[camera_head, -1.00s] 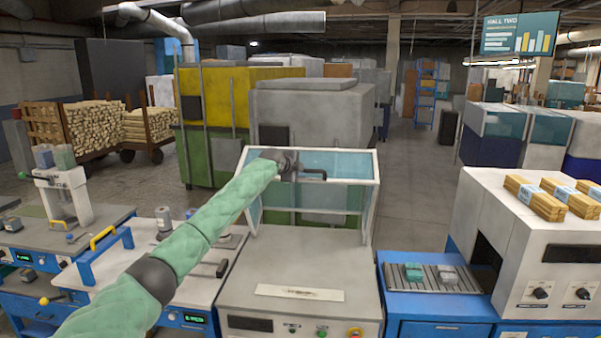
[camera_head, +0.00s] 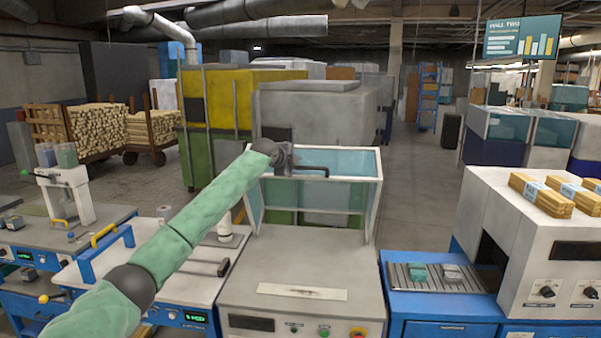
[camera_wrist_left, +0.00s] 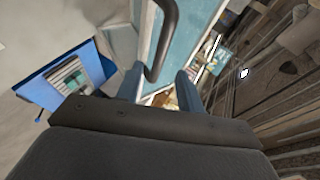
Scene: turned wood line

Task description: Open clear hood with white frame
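The clear hood with a white frame (camera_head: 374,205) stands raised at the back of the grey machine's worktop (camera_head: 250,270). Its bluish clear panel is tilted up and the worktop in front is uncovered. A dark bar handle (camera_head: 318,171) sits on the hood's front edge; it also shows in the left wrist view (camera_wrist_left: 168,35). My left gripper (camera_head: 287,160) is at the handle's left end. In the left wrist view its two fingers (camera_wrist_left: 160,80) are apart, with the handle's end between or just beyond them and gaps at both sides. My right gripper is not in view.
A blue cabinet with a ribbed tray (camera_head: 395,283) stands to the right, beside a white machine (camera_head: 490,210) topped with wood bundles. Workbenches with a blue-and-yellow handled fixture (camera_head: 100,250) lie left. Large grey (camera_head: 320,110) and yellow (camera_head: 255,92) machines stand behind the hood.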

